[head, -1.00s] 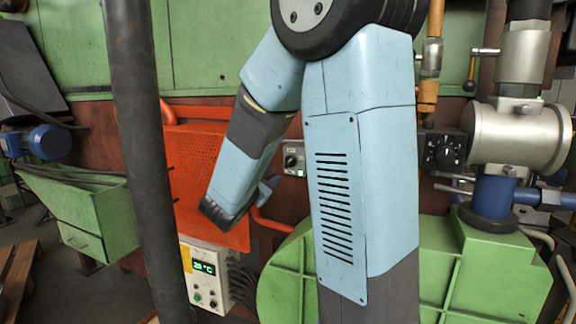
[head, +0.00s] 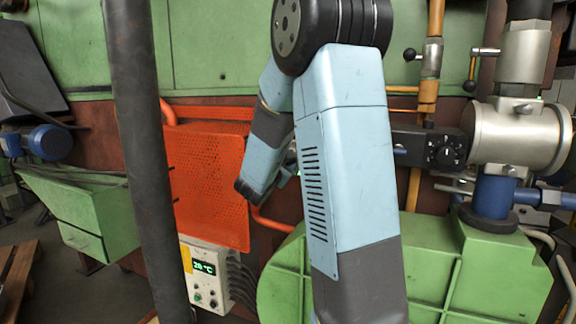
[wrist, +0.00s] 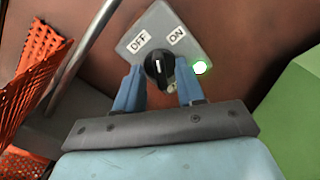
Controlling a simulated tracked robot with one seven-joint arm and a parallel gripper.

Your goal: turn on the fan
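In the wrist view a grey switch plate (wrist: 160,33) carries the labels OFF, at left, and ON, at right. Its black rotary knob (wrist: 157,70) has a white mark that points up, between the two labels. A green lamp (wrist: 200,67) glows at the plate's right corner. My gripper (wrist: 159,67) is open, with one blue finger on each side of the knob; I cannot tell whether they touch it. In the head view my gripper (head: 284,177) is partly hidden, and my forearm hides most of the switch plate. No fan can be made out.
An orange perforated guard (head: 210,180) stands left of my arm. A control box (head: 205,272) with a green temperature display is below it. A dark post (head: 145,160) stands in front. A black dial box (head: 445,150) and metal valve (head: 520,137) are at right, above a green housing (head: 450,270).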

